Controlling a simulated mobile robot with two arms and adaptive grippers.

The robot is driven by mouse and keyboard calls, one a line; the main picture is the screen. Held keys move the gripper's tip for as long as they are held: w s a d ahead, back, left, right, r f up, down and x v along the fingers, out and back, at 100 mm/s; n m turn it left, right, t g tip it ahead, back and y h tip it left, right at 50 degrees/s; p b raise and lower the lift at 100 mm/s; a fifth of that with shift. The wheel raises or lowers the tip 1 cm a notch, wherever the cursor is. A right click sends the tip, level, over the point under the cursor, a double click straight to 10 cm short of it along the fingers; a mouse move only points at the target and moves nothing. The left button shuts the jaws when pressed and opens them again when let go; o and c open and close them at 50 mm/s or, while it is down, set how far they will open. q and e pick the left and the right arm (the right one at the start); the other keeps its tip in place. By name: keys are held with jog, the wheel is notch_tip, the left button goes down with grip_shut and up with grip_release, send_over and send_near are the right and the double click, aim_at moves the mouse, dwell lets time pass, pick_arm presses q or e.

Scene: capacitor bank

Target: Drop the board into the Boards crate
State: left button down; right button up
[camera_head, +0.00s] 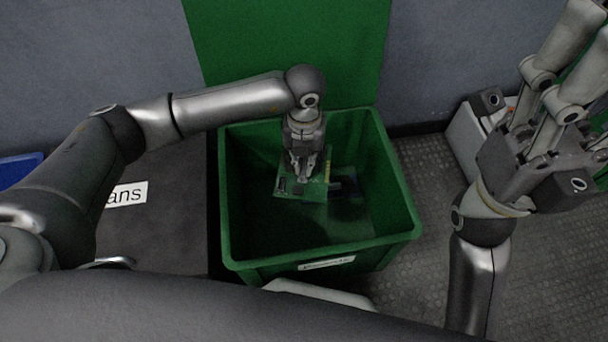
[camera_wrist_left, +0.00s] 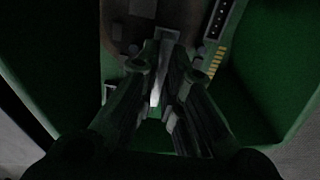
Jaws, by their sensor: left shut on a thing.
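The green crate (camera_head: 400,215) stands on the floor in the middle of the head view, with a white label on its front that is too small to read surely. My left gripper (camera_head: 305,172) reaches down inside the crate's opening. It is shut on a green circuit board (camera_head: 290,189). The board also shows in the left wrist view (camera_wrist_left: 214,62), beyond the fingertips (camera_wrist_left: 165,40), with gold contacts along one edge. Whether the board touches the crate's bottom I cannot tell.
A dark box (camera_head: 160,230) with a label ending in "ans" stands left of the crate. A blue edge (camera_head: 20,168) shows at the far left. A green panel (camera_head: 290,45) is on the wall behind. A pale box (camera_head: 465,135) stands at the right. Textured floor is free right of the crate.

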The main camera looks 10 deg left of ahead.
pick_arm(q)
jog(key=c, duration=1.5)
grip_release()
jog(key=shift+r, duration=0.1)
notch_tip(320, 180, up, 12)
jog(key=shift+f, duration=0.1)
